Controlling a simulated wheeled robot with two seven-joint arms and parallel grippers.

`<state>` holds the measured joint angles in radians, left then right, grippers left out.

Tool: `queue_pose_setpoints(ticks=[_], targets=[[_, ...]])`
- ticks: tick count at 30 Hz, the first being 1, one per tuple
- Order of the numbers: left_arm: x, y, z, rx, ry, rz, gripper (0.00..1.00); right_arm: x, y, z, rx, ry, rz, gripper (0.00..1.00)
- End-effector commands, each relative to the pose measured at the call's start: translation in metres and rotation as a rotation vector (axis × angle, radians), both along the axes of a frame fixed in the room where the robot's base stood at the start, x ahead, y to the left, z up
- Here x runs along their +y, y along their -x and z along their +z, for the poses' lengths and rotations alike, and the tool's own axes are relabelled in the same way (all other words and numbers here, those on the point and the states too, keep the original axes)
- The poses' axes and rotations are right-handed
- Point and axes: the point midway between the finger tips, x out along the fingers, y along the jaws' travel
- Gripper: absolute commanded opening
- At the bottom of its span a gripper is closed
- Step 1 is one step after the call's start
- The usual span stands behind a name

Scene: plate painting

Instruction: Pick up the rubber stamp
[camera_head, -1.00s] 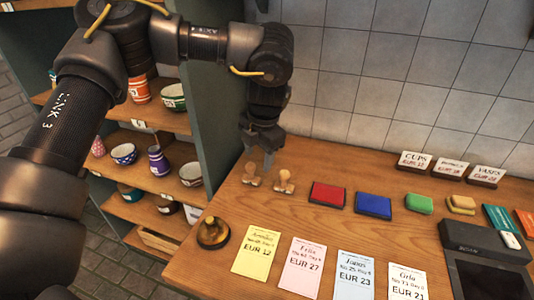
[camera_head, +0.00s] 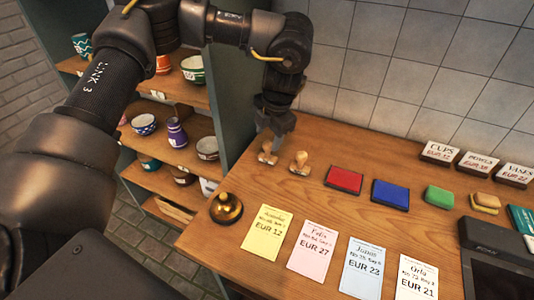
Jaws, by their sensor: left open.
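Two wooden-handled rubber stamps stand at the back left of the wooden table. The left stamp (camera_head: 267,153) is just below my left gripper (camera_head: 272,138), and the right stamp (camera_head: 300,163) stands a little to its right. My left gripper points down with its fingers at the left stamp's handle. It is open, and I cannot tell whether its fingers touch the handle. My right gripper does not show.
A red ink pad (camera_head: 344,180) and a blue ink pad (camera_head: 390,194) lie right of the stamps. A brass bell (camera_head: 226,208) stands at the left edge, near a yellow price card (camera_head: 265,232). A shelf with pottery (camera_head: 178,134) stands left. The tiled wall rises behind.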

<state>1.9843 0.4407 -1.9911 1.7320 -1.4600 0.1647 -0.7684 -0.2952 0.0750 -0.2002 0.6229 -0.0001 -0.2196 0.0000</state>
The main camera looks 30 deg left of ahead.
Motion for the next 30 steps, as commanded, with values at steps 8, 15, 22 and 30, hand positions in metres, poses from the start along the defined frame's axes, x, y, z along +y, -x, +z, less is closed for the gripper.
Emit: queue_pose_setpoints(ticks=[8, 15, 22, 30], targets=[[0.004, -0.003, -0.037, 0.005, 0.0, 0.002, 0.53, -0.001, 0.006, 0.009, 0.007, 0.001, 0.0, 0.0], [0.007, -0.005, -0.051, 0.001, 0.0, 0.0, 0.53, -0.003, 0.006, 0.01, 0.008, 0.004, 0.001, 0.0], [0.007, -0.005, -0.051, 0.001, 0.0, 0.0, 0.42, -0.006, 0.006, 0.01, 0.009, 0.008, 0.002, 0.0], [0.007, -0.005, -0.05, 0.002, -0.001, 0.0, 0.07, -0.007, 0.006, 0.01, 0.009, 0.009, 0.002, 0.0]])
